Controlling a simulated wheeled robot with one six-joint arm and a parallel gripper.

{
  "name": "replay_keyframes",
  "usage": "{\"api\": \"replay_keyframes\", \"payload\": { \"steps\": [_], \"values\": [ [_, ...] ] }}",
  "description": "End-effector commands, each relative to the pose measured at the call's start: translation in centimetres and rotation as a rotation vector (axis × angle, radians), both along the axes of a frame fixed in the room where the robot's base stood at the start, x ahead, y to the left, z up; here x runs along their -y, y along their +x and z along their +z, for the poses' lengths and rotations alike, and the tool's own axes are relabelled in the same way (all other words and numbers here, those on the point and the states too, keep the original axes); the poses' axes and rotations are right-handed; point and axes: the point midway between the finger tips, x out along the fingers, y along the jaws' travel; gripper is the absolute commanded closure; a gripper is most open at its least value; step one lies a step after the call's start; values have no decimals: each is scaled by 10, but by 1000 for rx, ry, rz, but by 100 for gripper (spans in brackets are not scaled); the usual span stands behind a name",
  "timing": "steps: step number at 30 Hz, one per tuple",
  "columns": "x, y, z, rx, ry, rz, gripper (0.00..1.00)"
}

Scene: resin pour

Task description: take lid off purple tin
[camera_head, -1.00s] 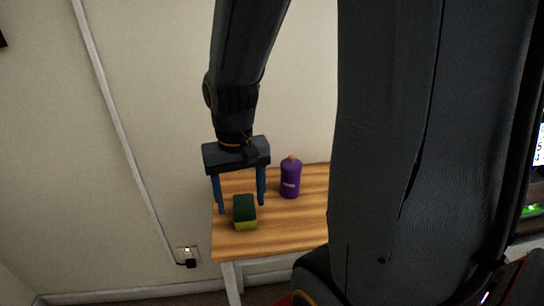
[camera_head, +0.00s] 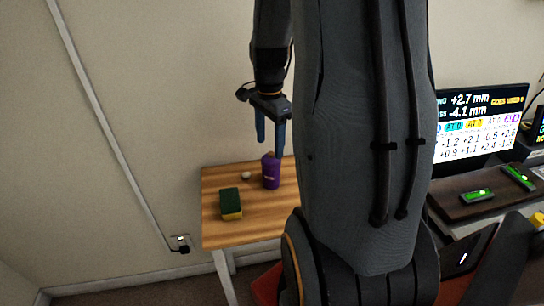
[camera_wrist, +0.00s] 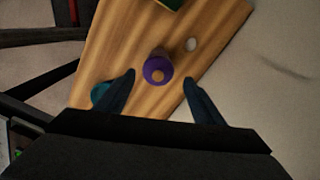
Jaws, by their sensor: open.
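The purple tin (camera_head: 271,172) stands upright on the wooden table (camera_head: 225,233) in the head view. In the wrist view the purple tin (camera_wrist: 158,68) is seen from above with a round tan knob on top, so its lid looks on. My gripper (camera_head: 271,140) is open and empty, with its fingers pointing down above the tin. In the wrist view the tin lies between and beyond the two fingertips of my gripper (camera_wrist: 158,80), apart from both.
A green and yellow sponge (camera_head: 231,203) lies on the table left of the tin. A small whitish round thing (camera_head: 246,175) lies beside the tin. A teal round thing (camera_wrist: 100,92) shows near the left finger in the wrist view. A screen (camera_head: 478,128) stands at the right.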

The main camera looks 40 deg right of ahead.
Motion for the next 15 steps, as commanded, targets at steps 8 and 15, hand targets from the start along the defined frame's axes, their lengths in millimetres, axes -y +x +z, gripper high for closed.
{"api": "replay_keyframes", "payload": {
  "steps": [8,15],
  "values": [
    [2,-4,-32,-2,1,1,38],
    [3,-4,-37,0,0,1,38]
  ]
}}
